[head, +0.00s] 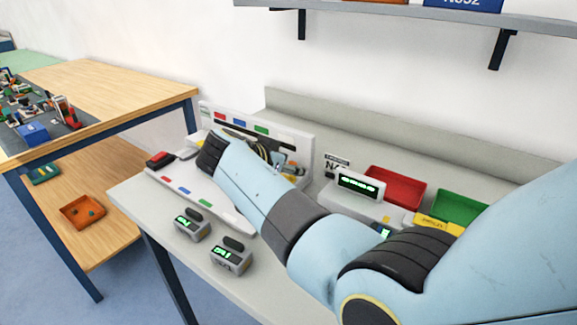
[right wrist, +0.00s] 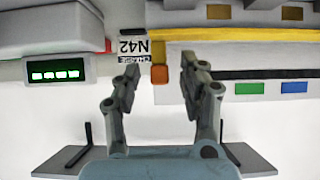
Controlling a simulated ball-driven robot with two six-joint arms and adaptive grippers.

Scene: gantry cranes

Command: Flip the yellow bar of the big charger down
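The big charger (head: 301,140) is a pale unit on the grey bench, with a back panel carrying red, blue and green marks. In the right wrist view its yellow bar (right wrist: 240,35) runs straight along the panel, with an orange end piece (right wrist: 160,75) beside the N42 label. My right gripper (right wrist: 158,68) is open, its fingers on either side of the orange end, with gaps visible. In the head view my right arm crosses in front of the charger and hides most of the bar and gripper. My left gripper is not in view.
A display unit (head: 358,187) stands right of the charger, with a red tray (head: 395,188) and green tray (head: 460,207) beyond. Two small meters (head: 192,224) (head: 231,257) sit near the front edge. A wooden table (head: 110,85) stands left; a shelf (head: 420,15) hangs above.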

